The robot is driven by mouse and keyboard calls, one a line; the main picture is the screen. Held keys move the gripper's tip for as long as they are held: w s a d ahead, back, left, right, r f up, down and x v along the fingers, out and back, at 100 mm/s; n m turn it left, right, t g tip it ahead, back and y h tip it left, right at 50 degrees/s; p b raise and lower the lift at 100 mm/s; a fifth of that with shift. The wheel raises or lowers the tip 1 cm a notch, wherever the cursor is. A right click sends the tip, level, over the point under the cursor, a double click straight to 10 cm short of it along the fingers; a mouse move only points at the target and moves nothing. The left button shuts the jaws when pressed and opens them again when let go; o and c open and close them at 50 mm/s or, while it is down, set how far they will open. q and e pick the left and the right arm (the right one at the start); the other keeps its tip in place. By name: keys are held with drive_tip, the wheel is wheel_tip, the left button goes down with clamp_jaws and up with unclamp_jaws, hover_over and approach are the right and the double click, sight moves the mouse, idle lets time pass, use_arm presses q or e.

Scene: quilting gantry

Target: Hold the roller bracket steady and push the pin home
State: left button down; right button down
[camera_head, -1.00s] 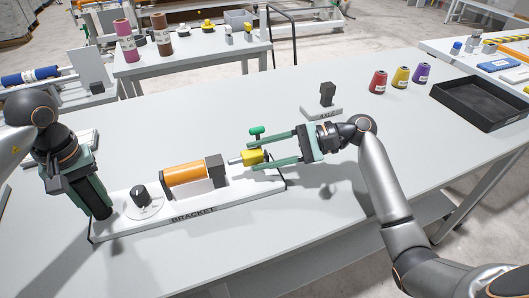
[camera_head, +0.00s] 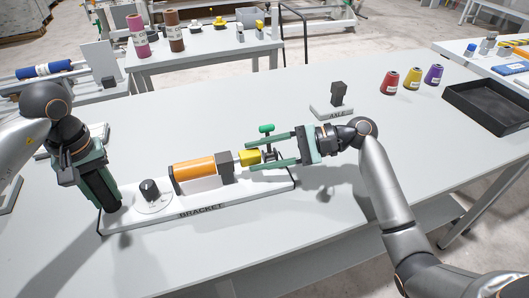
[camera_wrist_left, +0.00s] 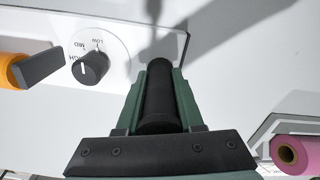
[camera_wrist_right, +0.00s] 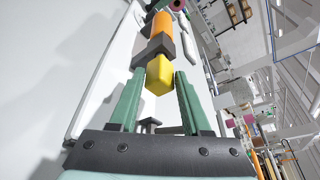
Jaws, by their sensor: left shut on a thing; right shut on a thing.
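The white roller bracket (camera_head: 235,202) lies on the table, with an orange roller (camera_head: 194,169) beside a dark upright block (camera_head: 225,167). The pin has a yellow head (camera_head: 250,157); it sits close against the block's right side, with only a little grey shank showing. My right gripper (camera_head: 263,155) is shut on the yellow head, which also shows between the fingers in the right wrist view (camera_wrist_right: 159,75). My left gripper (camera_head: 112,207) is shut on a black upright handle (camera_wrist_left: 158,95) at the bracket's left end. The handle is mostly hidden in the head view.
A dial knob (camera_head: 149,189) stands on the bracket near my left gripper. A green knob (camera_head: 267,128) rises just behind the yellow head. An axle stand (camera_head: 333,111), thread spools (camera_head: 411,78) and a black tray (camera_head: 490,105) are farther right. The table front is clear.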

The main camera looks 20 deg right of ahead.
use_arm(q)
drive_tip(key=shift+s+f, duration=0.15)
drive_tip(key=shift+f, duration=0.2)
use_arm(e)
drive_tip(key=shift+a, duration=0.6)
drive_tip(key=shift+c, duration=1.4)
unclamp_jaws()
drive_tip(key=shift+d, duration=0.1)
drive_tip(key=v, duration=1.2)
